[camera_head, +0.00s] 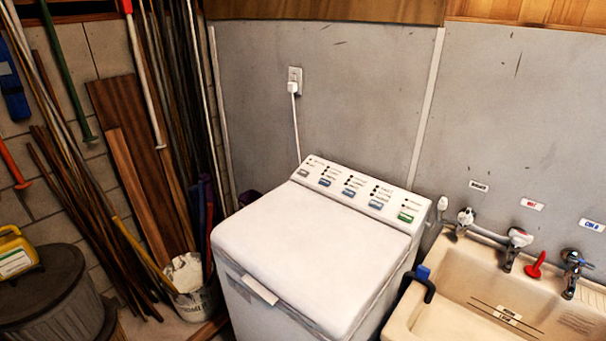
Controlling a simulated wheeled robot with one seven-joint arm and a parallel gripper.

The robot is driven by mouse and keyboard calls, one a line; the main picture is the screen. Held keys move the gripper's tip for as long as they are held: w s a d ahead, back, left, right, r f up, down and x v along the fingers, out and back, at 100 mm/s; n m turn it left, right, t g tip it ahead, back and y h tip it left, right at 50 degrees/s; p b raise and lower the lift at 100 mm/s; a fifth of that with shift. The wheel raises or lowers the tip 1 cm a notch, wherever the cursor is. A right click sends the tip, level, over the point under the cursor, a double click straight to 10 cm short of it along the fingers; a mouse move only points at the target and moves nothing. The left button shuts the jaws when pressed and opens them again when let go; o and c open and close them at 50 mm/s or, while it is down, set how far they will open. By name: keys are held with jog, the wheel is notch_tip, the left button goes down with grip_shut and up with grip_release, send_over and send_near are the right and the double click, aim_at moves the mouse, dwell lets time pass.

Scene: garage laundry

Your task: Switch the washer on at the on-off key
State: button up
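The washer (290,255) is a white top-loader with its lid shut, standing against the grey wall. Its sloped control panel (391,213) along the back edge carries a row of several keys. A grey key (304,172) is at the left end, blue keys (349,191) are in the middle, and a green key (406,216) is at the right end. The print is too small to read, so I cannot tell from the labels which is the on-off key. No lit lamp can be made out. My gripper is not in view.
A beige sink (400,319) with several taps stands close on the washer's right, a dark hose hook (418,284) over its rim. A plugged-in cord (296,125) runs down behind the washer. Poles, planks and a bucket (196,303) crowd the left. The lid top is clear.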

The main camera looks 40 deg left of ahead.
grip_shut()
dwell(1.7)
